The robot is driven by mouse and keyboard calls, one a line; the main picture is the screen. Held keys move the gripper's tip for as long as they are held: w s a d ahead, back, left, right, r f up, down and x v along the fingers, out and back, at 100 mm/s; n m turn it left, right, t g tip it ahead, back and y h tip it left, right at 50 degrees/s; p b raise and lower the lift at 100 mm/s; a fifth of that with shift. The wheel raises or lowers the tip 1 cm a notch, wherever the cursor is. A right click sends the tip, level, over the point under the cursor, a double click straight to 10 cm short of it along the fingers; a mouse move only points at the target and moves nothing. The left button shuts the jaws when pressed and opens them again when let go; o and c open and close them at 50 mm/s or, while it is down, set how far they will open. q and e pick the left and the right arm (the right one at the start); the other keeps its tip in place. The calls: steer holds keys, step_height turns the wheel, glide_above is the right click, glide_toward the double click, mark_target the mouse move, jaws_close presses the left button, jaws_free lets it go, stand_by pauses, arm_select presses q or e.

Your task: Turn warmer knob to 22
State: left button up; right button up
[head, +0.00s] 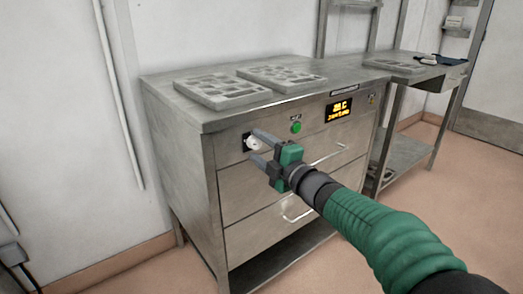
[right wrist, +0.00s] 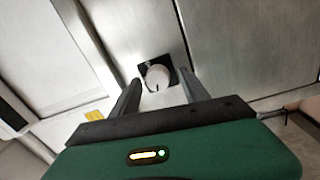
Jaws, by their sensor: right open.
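The warmer (head: 226,142) is a steel cabinet with drawers. Its white knob (head: 252,143) sits on a black plate at the upper left of the front. In the right wrist view the knob (right wrist: 157,77) lies just beyond and between my fingertips, with a dark mark on its face. My right gripper (head: 258,146) is open in front of the knob, a finger above and a finger below it; I cannot tell whether they touch it. The display (head: 339,109) glows yellow, but its digits are too blurred to read. My left gripper is not in view.
A green button (head: 296,127) is right of the knob. Drawer handles (head: 298,215) stick out below. Mould trays (head: 222,90) lie on the cabinet top. A steel side table (head: 455,75) stands at the right. The floor in front is clear.

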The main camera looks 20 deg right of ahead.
steer(key=p+v, duration=0.5)
steer(key=v, duration=1.1)
steer(key=shift+s+f, duration=0.15)
steer(key=shift+s, duration=0.2)
steer(key=shift+d, duration=0.15)
